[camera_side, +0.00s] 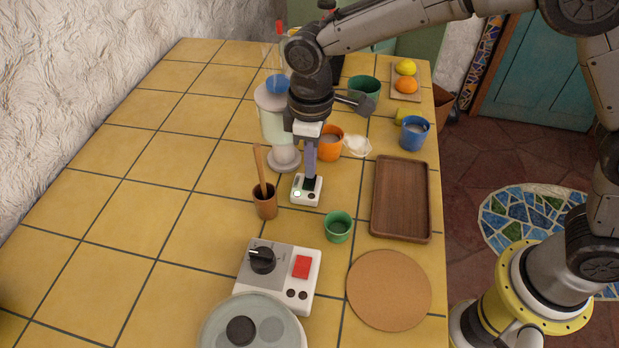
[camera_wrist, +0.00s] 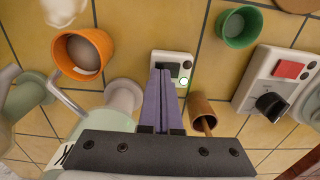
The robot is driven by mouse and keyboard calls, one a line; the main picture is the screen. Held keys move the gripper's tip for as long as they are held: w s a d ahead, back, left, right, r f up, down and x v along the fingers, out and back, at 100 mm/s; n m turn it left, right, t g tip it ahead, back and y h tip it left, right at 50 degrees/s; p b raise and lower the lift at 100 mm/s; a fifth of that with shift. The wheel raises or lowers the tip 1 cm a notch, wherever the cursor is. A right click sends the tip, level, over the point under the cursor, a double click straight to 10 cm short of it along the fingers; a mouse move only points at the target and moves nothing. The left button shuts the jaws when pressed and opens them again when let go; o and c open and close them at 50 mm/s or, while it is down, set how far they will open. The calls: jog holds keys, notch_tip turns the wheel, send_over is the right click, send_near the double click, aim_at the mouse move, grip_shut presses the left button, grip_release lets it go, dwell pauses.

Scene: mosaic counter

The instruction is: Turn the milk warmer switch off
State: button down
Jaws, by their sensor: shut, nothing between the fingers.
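A small white switch box (camera_side: 300,202) with a dark rocker stands on the tiled counter. A small lamp on one corner glows green, and a second round spot beside it is dark. It also shows in the wrist view (camera_wrist: 186,56). My gripper (camera_side: 310,182) is shut and empty, pointing down with its fingertips at the rocker. In the wrist view, the purple fingers (camera_wrist: 161,74) overlap the box and partly hide the rocker. I cannot tell whether they touch it or which way the rocker is tipped.
A brown cup with a stick (camera_side: 265,205) stands left of the box, a green cup (camera_side: 338,228) in front. An orange cup (camera_side: 330,150) and pale green jar (camera_side: 272,128) stand behind. A control box with knob and red switch (camera_side: 302,267), cork mat (camera_side: 389,290) and wooden tray (camera_side: 401,236) are nearby.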

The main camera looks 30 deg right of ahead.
jog(key=shift+f, duration=0.6)
dwell(0.3)
jog(key=shift+r, duration=3.6)
